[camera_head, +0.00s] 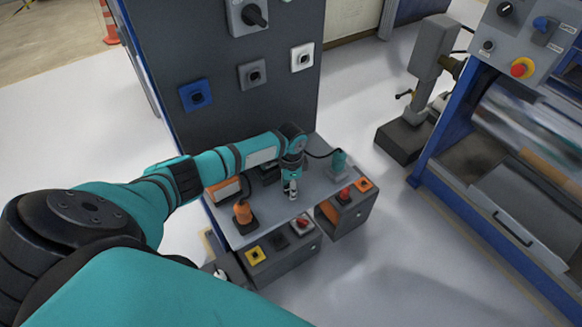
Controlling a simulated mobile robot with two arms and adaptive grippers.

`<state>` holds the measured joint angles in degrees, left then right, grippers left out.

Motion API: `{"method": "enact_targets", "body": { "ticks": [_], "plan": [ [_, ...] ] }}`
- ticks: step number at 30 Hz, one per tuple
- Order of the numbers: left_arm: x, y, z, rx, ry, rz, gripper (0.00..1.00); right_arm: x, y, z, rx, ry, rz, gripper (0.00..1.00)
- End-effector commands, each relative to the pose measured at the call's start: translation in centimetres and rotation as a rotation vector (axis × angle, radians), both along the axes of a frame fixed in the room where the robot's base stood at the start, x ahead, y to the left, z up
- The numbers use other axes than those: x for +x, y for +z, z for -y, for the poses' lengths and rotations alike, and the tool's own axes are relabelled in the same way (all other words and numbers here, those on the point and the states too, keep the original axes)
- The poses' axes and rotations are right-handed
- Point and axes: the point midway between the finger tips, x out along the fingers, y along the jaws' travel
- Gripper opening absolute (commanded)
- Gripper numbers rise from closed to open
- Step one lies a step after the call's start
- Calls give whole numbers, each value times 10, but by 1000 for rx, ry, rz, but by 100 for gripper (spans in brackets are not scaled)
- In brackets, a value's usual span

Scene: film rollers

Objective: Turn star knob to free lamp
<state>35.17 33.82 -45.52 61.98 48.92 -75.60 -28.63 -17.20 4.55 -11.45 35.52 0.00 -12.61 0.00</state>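My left arm reaches in from the left, and its gripper (291,192) points down over the grey bench, small and seen from above. I cannot tell whether its fingers are open or shut, and nothing clear shows between them. A small black knob-like handle (403,95) sticks out from the side of a grey upright unit (432,50) at the upper right. It may be the star knob, but its shape is too small to tell. I cannot tell for sure which thing is the lamp. My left gripper is well apart from the handle. My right gripper is out of view.
The bench (268,205) holds an orange tool (242,212) and a teal tool (338,162). Boxes with coloured buttons (303,223) sit at its front, below a dark panel (220,50). A blue-framed roller machine (530,120) stands right. Clear floor (385,215) lies between.

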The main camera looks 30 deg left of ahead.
Motion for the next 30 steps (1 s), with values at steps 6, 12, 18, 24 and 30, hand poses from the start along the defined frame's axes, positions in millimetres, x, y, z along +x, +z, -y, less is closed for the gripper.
{"method": "enact_targets", "body": {
  "ticks": [6,12,18,24,30],
  "plan": [
    [0,2,-1,2,125,0,11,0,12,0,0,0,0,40],
    [1,1,-1,2,187,1,11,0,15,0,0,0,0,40],
    [1,1,-2,2,210,2,11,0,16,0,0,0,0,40],
    [1,1,-2,2,212,2,11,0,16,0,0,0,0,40],
    [1,1,-2,2,211,2,49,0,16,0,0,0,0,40]
  ]
}}
